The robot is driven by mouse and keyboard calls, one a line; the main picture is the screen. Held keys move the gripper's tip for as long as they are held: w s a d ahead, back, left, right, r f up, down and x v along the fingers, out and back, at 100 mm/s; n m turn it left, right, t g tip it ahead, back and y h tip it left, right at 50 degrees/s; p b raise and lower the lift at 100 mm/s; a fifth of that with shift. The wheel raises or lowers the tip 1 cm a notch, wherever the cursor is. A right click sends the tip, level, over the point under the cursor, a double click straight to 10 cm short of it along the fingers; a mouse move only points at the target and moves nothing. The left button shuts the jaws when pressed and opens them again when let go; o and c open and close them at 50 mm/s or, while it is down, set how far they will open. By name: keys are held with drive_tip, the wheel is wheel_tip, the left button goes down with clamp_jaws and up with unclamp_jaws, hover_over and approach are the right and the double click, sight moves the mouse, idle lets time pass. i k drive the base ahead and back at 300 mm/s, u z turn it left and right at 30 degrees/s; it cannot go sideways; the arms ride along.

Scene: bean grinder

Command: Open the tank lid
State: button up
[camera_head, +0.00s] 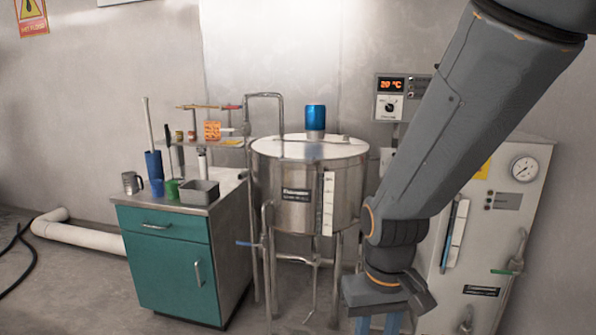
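The steel tank (290,195) stands on legs in the middle of the view. Its round metal lid (270,150) lies flat on top and looks shut. A blue cylinder (316,117) stands upright on the lid. My gripper (379,325) points down at the bottom edge, right of the tank and apart from it in the picture. Its two blue fingers show a gap between them, and their tips are cut off by the frame. My grey forearm crosses the right side and hides part of the wall and cabinet behind it.
A teal cabinet (169,268) on the left carries a mug (132,183), blue and green cups and a metal tray (199,193). Bent pipes (251,200) rise beside the tank. A grey gauge cabinet (480,255) stands right. A control box (390,97) shows 20 °C.

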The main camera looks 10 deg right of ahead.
sight(285, 151)
drive_tip(key=z, duration=0.8)
drive_tip(key=i, duration=0.75)
drive_tip(key=u, duration=0.25)
